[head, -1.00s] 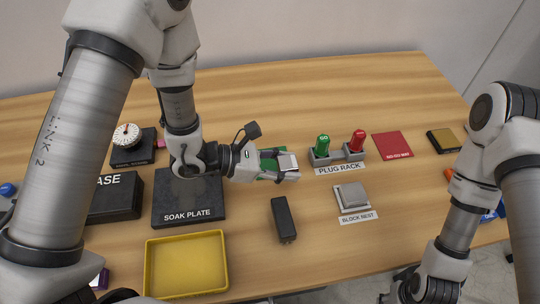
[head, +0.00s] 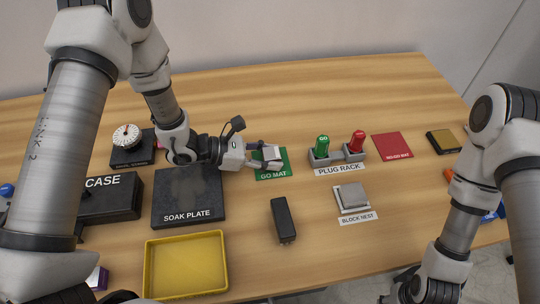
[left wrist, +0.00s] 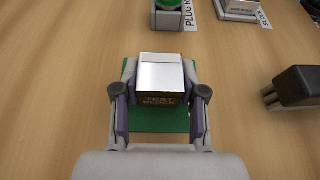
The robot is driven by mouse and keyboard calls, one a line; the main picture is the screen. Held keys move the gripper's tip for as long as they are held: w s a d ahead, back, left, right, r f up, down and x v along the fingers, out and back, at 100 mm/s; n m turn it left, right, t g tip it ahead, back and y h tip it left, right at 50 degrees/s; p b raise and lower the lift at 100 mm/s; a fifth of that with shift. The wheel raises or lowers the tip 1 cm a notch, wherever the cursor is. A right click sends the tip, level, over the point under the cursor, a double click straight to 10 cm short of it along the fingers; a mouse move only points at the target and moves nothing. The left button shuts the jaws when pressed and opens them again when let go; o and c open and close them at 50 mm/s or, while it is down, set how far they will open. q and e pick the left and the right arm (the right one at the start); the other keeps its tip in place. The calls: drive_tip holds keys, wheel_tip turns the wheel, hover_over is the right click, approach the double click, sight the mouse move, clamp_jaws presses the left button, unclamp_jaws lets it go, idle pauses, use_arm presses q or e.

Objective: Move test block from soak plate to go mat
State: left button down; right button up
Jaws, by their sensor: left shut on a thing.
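The test block (left wrist: 162,73), metallic on top with a dark lettered front, is between the fingers of my left gripper (left wrist: 160,105). In the head view my left gripper (head: 266,157) is shut on the test block (head: 272,153), over the green go mat (head: 263,175). The go mat also shows beneath the block in the left wrist view (left wrist: 160,124). I cannot tell whether the block touches the mat. The dark soak plate (head: 188,205) is left of the mat and holds no block. My right gripper is only partly visible at the bottom edge; its jaws are unclear.
The plug rack (head: 337,157) with a green plug (head: 322,146) and a red plug (head: 356,141) stands right of the mat. A black block (head: 283,220), the block nest (head: 352,198) and a yellow tray (head: 187,264) are nearer. A red mat (head: 392,146) lies farther right.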

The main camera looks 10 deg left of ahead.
use_arm(q)
drive_tip(key=c, duration=0.7)
unclamp_jaws()
drive_tip(key=shift+f, duration=0.1)
drive_tip(key=shift+o, duration=0.2)
drive_tip(key=shift+r+p, duration=0.4)
drive_tip(key=shift+p, duration=0.05)
drive_tip(key=v, duration=1.2)
drive_tip(key=shift+f+b, duration=0.1)
drive_tip(key=shift+b, duration=0.2)
drive_tip(key=shift+w, duration=0.1)
